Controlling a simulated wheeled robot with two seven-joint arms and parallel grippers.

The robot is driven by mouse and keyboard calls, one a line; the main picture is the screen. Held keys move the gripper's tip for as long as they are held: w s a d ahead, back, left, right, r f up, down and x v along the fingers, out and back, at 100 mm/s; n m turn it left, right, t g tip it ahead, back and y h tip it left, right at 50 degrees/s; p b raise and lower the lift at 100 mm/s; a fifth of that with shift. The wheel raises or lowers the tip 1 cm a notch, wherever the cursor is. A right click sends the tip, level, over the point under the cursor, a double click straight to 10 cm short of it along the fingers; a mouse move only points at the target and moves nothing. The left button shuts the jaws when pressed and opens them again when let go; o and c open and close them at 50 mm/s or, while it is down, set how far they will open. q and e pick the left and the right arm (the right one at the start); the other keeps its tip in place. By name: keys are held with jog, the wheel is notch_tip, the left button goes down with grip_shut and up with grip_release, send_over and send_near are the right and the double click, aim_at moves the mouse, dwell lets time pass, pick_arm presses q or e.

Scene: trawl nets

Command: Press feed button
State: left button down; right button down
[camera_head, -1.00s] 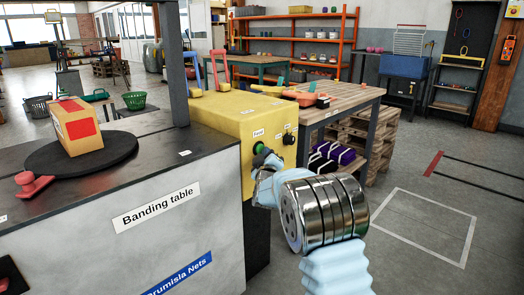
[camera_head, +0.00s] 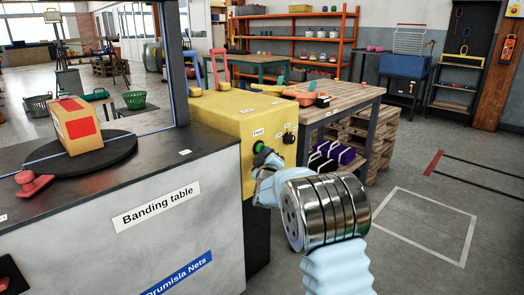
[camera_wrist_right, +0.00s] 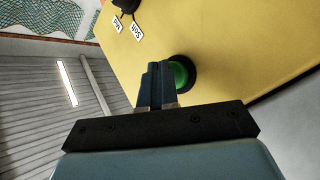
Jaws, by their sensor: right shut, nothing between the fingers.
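The yellow banding machine (camera_head: 222,108) has a green round button (camera_head: 259,147) in a dark ring, under a small "Feed" label. My right gripper (camera_head: 271,162) is shut and empty, with its tip at the button. In the right wrist view, the closed fingertips (camera_wrist_right: 157,66) overlap the left side of the green button (camera_wrist_right: 181,74). I cannot tell whether they press it. A thin blue band (camera_head: 187,60) runs along the inside of the grey arch and across the table top near the cardboard box (camera_head: 79,127). My left gripper is not in view.
A black knob (camera_head: 288,138) sits right of the button. The box stands on a round black turntable (camera_head: 110,152) on the banding table (camera_head: 160,230). A wooden workbench (camera_head: 345,97) stands behind; floor at right is clear.

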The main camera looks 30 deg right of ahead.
jog(key=shift+s+d, duration=0.15)
jog(key=shift+s, duration=0.35)
jog(key=shift+s+d+b, duration=0.15)
jog(key=shift+s+d, duration=0.1)
jog(key=shift+s, duration=0.55)
jog(key=shift+s+d+b, duration=0.1)
jog(key=shift+s+d, duration=0.15)
jog(key=shift+s, duration=0.55)
jog(key=shift+s+d+b, duration=0.15)
jog(key=shift+s+d, duration=0.1)
jog(key=shift+s, duration=0.55)
